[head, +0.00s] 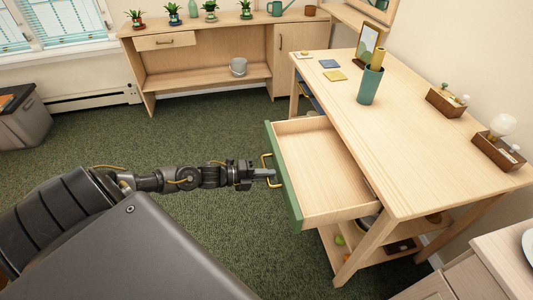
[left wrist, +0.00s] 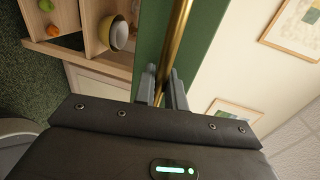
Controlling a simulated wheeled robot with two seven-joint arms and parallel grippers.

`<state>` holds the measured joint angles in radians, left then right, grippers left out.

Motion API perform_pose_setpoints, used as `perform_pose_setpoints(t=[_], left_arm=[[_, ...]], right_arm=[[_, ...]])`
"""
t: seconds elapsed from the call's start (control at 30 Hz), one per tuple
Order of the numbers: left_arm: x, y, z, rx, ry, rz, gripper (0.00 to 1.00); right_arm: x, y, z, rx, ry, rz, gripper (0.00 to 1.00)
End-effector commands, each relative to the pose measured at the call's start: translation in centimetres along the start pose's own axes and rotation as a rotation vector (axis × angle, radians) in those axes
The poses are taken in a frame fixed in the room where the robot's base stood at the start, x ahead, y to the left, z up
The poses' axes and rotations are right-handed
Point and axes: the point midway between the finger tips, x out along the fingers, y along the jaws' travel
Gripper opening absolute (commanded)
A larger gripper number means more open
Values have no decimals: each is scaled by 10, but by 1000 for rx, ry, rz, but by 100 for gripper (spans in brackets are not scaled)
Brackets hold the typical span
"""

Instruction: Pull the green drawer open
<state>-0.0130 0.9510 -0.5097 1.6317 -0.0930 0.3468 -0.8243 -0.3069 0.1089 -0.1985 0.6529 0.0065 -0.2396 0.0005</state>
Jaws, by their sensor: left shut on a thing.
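The green drawer (head: 284,176) is pulled well out of the wooden table (head: 422,130), and its pale wooden inside looks empty. Its brass handle (head: 266,170) is on the green front. My left gripper (head: 272,174) reaches the handle from the left. In the left wrist view, the fingers of my left gripper (left wrist: 162,88) are shut around the brass handle (left wrist: 177,40), with the green drawer front (left wrist: 150,45) just behind it. My right gripper is not in view.
A green cup (head: 370,86), coasters and wooden boxes (head: 446,102) stand on the table. A lower shelf holds a bowl (left wrist: 116,34) and fruit. A sideboard (head: 210,70) stands at the back. Green carpet (head: 190,135) left of the drawer is clear.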

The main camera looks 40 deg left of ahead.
Motion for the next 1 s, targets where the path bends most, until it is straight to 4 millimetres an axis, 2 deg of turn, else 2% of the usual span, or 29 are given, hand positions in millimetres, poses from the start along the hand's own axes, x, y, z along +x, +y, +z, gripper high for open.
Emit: perform_pose_setpoints(t=[0.2, 0.23, 0.33, 0.67, 0.77, 1.0], left_arm=[[-1, 0, 1, 0, -3, 0, 0], [-1, 0, 1, 0, -3, 0, 15], [-1, 0, 1, 0, -3, 0, 28], [-3, 1, 0, -1, -2, 1, 29], [-13, 2, 0, -1, -2, 3, 29], [-60, 3, -1, -1, 0, 7, 29]], right_arm=[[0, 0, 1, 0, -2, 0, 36], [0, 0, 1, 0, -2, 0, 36], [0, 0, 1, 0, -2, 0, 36], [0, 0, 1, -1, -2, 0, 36], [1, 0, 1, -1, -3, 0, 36], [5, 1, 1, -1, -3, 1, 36]])
